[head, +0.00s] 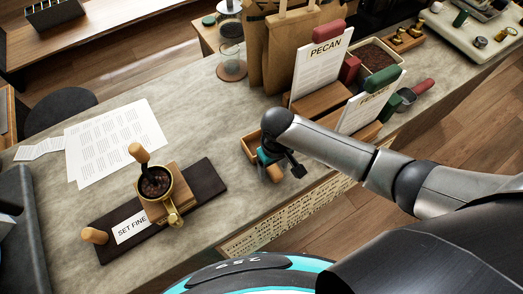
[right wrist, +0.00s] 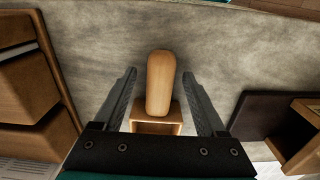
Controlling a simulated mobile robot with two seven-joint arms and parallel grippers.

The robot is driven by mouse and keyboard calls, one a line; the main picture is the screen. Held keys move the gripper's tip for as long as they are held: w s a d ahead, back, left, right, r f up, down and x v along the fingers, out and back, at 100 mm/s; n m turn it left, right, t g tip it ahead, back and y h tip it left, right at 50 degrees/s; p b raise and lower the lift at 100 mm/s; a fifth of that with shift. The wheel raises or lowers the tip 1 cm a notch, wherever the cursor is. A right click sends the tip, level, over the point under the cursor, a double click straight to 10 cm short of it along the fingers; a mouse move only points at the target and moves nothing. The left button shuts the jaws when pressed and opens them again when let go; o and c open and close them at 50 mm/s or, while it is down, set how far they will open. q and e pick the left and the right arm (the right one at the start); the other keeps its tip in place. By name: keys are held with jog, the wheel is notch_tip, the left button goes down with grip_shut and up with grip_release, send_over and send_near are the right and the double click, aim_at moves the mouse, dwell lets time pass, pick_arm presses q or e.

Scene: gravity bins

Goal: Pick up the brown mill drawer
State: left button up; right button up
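The brown mill drawer, a small open wooden box (right wrist: 157,126) with a light rounded wooden piece (right wrist: 160,84) at it, lies on the counter under my right gripper. In the head view its wooden rim (head: 247,147) and the light rounded end (head: 275,173) show past the gripper, which hides the rest. My right gripper (head: 284,168) is open. In the right wrist view its fingers (right wrist: 160,88) stand on either side of the rounded piece, with gaps on both sides. My left gripper is not in view.
A mill (head: 163,203) stands on a dark mat (head: 205,180) at the left, beside a "SET FINE" card (head: 130,226). Wooden stands with sign cards (head: 322,62) and a paper bag (head: 290,45) are behind my right arm. Printed sheets (head: 115,140) lie farther left. Bare counter separates mat and gripper.

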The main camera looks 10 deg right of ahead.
grip_shut()
dwell(0.4)
jog(key=shift+r, duration=0.15)
notch_tip(320, 180, up, 20)
jog(key=p, duration=0.3)
jog(key=d+f+m+b, duration=0.3)
jog(key=d+f+b, duration=0.2)
jog(key=b, duration=1.7)
notch_tip(320, 180, down, 4)
jog(key=shift+w+d+r+m, duration=0.15)
jog(key=shift+r+m, duration=0.05)
jog(key=shift+m, duration=0.1)
